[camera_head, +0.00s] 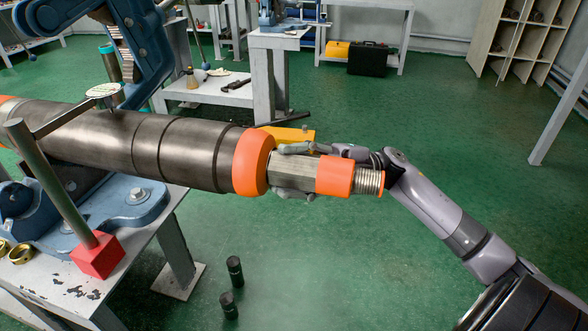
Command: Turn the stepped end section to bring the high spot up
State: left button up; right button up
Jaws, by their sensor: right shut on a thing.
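The stepped end section (297,173) sticks out to the right from the thick dark pipe (150,145). It is bare metal with an orange band (335,176) and a threaded tip (369,181). A wide orange collar (252,161) sits where it meets the thick pipe. My right gripper (296,172) reaches in from the right and is shut on the end section, one finger above and one below, just right of the collar. A dial indicator (104,91) stands over the pipe at the left. My left gripper is not in view.
The blue vise (135,197) rests on a worn bench (75,290) at the left, with a red block (97,255) under a tilted rod. Two black cylinders (235,270) stand on the green floor below. The floor at right is clear.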

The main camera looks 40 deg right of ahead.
jog(key=n+g+h, duration=0.1)
jog(key=n+h, duration=0.2)
jog(key=n, duration=0.1)
jog(key=shift+f+h, duration=0.1)
jog(key=shift+h, duration=0.2)
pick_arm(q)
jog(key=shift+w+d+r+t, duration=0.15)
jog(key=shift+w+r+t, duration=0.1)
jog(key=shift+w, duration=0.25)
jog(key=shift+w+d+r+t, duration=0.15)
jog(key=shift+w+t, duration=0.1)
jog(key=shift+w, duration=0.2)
pick_arm(e)
jog(key=shift+n+g+h, duration=0.3)
jog(key=shift+n+h, duration=0.5)
jog(key=shift+n, duration=0.2)
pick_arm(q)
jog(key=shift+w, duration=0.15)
pick_arm(e)
jog(key=shift+f, duration=0.1)
jog(key=o, duration=1.2)
jog(key=shift+c, duration=0.2)
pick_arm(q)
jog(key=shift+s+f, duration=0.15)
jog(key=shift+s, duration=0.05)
pick_arm(e)
jog(key=s+d+r, duration=0.1)
jog(key=d+r, duration=0.1)
jog(key=d, duration=0.9)
jog(key=shift+d, duration=0.4)
